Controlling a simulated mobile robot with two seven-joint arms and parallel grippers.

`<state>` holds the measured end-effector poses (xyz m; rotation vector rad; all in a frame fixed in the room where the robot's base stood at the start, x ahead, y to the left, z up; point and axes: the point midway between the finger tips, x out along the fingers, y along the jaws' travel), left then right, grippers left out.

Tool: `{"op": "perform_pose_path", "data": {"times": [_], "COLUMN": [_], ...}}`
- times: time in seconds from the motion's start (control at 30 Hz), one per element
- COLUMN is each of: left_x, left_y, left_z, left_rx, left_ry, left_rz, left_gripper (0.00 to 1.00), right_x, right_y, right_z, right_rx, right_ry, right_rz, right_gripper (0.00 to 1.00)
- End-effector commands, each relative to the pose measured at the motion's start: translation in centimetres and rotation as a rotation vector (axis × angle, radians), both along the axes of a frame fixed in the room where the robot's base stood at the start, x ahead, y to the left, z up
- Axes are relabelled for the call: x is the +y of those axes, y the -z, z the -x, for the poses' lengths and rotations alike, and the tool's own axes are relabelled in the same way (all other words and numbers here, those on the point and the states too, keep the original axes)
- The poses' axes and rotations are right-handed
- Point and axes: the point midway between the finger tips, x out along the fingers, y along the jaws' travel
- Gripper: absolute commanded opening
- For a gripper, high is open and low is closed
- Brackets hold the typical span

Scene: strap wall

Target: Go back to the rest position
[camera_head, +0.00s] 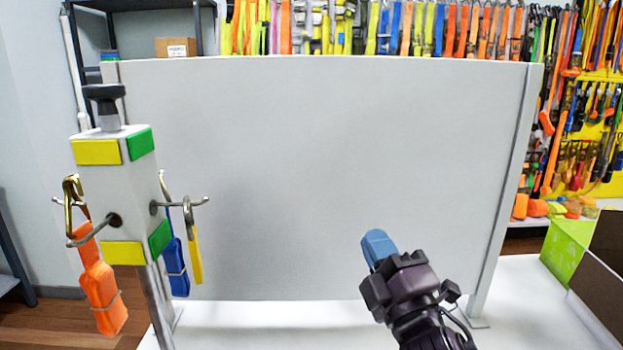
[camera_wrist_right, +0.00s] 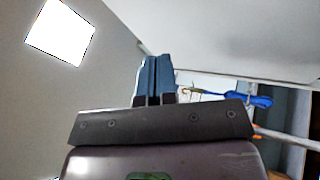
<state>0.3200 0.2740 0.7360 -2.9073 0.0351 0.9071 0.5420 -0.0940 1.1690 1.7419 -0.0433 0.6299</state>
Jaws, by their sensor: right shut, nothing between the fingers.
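My right gripper (camera_head: 377,247) is in the lower right middle of the head view, in front of the grey panel and above the white table. Its blue fingers are together with nothing between them. They also show closed in the right wrist view (camera_wrist_right: 155,80). My left gripper is in neither view. The post (camera_head: 110,190) with yellow and green patches stands at the left. An orange strap (camera_head: 101,290) hangs from its left hook, and a blue strap (camera_head: 177,265) and a yellow strap (camera_head: 194,252) hang at its right side. The right gripper is well clear of them.
A large grey panel (camera_head: 330,150) stands upright behind the post. A green box (camera_head: 566,250) and an open brown box (camera_head: 606,260) are at the right edge. The white table (camera_head: 515,300) is bare around the gripper. Many straps hang on the far wall.

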Motion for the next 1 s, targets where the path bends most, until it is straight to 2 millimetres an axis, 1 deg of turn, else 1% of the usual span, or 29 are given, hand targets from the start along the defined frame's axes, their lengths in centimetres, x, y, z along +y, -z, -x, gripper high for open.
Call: {"op": "perform_pose_path", "data": {"times": [0.03, 0.17, 0.2, 0.27, 0.3, 0.37, 0.4, 0.47, 0.5, 0.57, 0.6, 0.7, 0.8, 1.0], "left_x": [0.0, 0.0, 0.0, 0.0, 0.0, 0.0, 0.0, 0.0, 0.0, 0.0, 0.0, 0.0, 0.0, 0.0], "left_y": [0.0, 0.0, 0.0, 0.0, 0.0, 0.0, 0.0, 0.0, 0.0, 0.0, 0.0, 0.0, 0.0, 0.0], "left_z": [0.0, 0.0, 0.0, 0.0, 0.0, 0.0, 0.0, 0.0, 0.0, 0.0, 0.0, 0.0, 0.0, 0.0], "left_rx": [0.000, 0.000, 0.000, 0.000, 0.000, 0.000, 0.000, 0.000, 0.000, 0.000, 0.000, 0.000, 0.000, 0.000], "left_ry": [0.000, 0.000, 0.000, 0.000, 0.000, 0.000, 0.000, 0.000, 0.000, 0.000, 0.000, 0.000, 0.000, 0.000], "left_rz": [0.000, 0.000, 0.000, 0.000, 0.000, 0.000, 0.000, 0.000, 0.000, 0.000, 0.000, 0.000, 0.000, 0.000], "left_gripper": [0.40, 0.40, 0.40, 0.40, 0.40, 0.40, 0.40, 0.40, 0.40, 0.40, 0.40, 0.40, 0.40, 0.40], "right_x": [-1.7, -5.7, -6.8, -8.5, -9.5, -11.0, -11.9, -13.2, -14.0, -15.0, -15.5, -16.5, -17.1, -17.8], "right_y": [2.6, 8.7, 10.7, 13.6, 15.5, 18.3, 20.1, 22.7, 24.3, 26.6, 27.8, 30.0, 31.4, 33.2], "right_z": [0.1, 1.0, 1.6, 2.7, 3.7, 5.3, 6.6, 8.8, 10.5, 13.0, 14.6, 18.1, 20.9, 25.5], "right_rx": [0.112, 0.384, 0.466, 0.584, 0.664, 0.779, 0.856, 0.965, 1.037, 1.138, 1.200, 1.315, 1.402, 1.528], "right_ry": [0.031, 0.117, 0.145, 0.194, 0.228, 0.283, 0.322, 0.384, 0.427, 0.494, 0.535, 0.625, 0.697, 0.816], "right_rz": [-0.066, -0.237, -0.291, -0.369, -0.422, -0.501, -0.552, -0.631, -0.682, -0.756, -0.802, -0.886, -0.951, -1.046], "right_gripper": [0.00, 0.00, 0.00, 0.00, 0.00, 0.00, 0.00, 0.00, 0.00, 0.00, 0.00, 0.00, 0.00, 0.00]}}
